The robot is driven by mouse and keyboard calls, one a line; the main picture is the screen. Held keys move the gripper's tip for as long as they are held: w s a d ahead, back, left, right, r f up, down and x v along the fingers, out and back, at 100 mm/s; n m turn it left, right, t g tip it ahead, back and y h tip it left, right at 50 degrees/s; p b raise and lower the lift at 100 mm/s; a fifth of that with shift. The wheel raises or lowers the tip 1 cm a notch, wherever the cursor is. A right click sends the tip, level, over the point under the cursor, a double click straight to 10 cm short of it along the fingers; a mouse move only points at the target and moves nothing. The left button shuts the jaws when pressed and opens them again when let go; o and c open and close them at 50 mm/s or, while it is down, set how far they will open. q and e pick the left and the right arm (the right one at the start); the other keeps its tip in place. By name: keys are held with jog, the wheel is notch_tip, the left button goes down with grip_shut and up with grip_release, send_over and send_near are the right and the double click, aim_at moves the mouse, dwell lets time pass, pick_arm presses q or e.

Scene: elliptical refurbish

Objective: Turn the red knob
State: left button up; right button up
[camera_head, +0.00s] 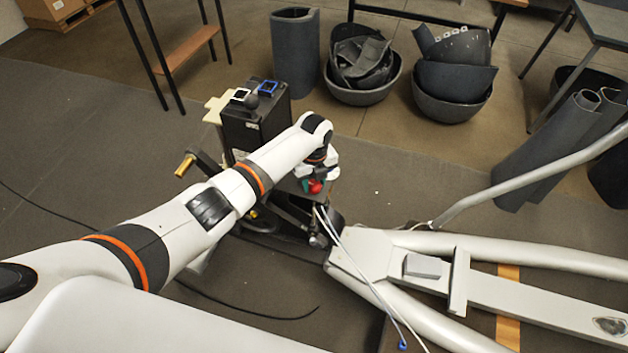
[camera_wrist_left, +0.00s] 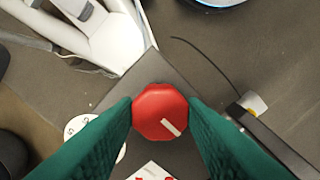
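The red knob (camera_wrist_left: 160,112) is a rounded, many-sided cap with a pale mark near its lower right. It sits on the dark console (camera_wrist_left: 165,75) in the left wrist view. The green fingers of my left gripper (camera_wrist_left: 160,108) lie along both sides of the knob and appear to touch it. In the head view the red knob (camera_head: 313,187) shows just below my left gripper (camera_head: 310,180), partly covered by it. My right gripper is not in view.
The elliptical's pale frame (camera_head: 510,286) extends right from the console. A black box (camera_head: 245,128) stands behind my left arm. Bowls of dark parts (camera_head: 362,92) and a dark cylinder (camera_head: 295,50) stand at the back. Cables hang beside the console.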

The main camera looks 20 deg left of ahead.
pick_arm(q)
jog(key=shift+c, duration=1.4)
